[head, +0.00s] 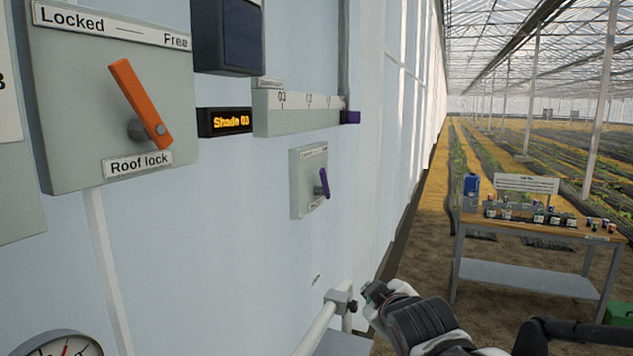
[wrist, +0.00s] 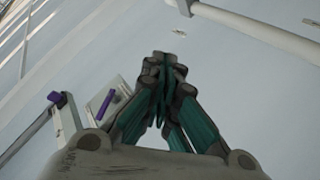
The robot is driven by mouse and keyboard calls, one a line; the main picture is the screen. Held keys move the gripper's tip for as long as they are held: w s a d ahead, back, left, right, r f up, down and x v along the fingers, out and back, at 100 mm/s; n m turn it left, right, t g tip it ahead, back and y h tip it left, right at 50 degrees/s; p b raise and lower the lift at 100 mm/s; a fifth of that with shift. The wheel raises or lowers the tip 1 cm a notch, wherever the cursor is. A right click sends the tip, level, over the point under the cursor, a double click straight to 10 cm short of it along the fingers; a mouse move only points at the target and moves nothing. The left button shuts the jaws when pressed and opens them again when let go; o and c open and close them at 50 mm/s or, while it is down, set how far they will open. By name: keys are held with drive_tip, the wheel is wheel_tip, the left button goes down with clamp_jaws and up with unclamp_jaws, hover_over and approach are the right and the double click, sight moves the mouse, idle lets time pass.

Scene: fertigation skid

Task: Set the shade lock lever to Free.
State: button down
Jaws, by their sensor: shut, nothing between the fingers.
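A small grey panel (head: 309,200) on the pale wall carries a purple lever (head: 323,183), near upright with its top leaning slightly left. Its label is too small to read, so I cannot confirm it is the shade lock. In the wrist view the purple lever (wrist: 107,103) and its panel (wrist: 95,104) show left of my gripper's fingers. My gripper (head: 370,291) is low and to the right of the panel in the head view, apart from it. In the wrist view my gripper (wrist: 163,62) has its fingers together and empty.
An orange lever (head: 138,100) sits on a larger "Roof lock" panel (head: 75,110) marked Locked and Free. A pipe (head: 325,320) runs below, close to my gripper. A workbench (head: 530,275) stands right.

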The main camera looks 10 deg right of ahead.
drive_tip(key=w+a+r+n+t+y+p, duration=0.2)
drive_tip(key=w+r+n+t+y+p, duration=0.1)
drive_tip(key=w+n, duration=0.5)
drive_tip(key=w+a+r+n+t+y+p, duration=0.3)
drive_tip(key=w+n, duration=0.5)
drive_tip(key=n, duration=0.3)
drive_tip(key=shift+r+t+y+p, duration=0.4)
drive_tip(key=shift+r+t+y, duration=0.1)
drive_tip(key=shift+r+t, duration=0.9)
drive_tip(key=shift+w+r, duration=0.1)
drive_tip(key=shift+r, duration=0.05)
drive_tip(key=d+x, duration=0.2)
drive_tip(key=x, duration=1)
drive_tip(key=shift+w+d+r+p, duration=0.25)
drive_tip(key=shift+w+r+p, duration=0.1)
drive_tip(key=shift+w+r, duration=0.2)
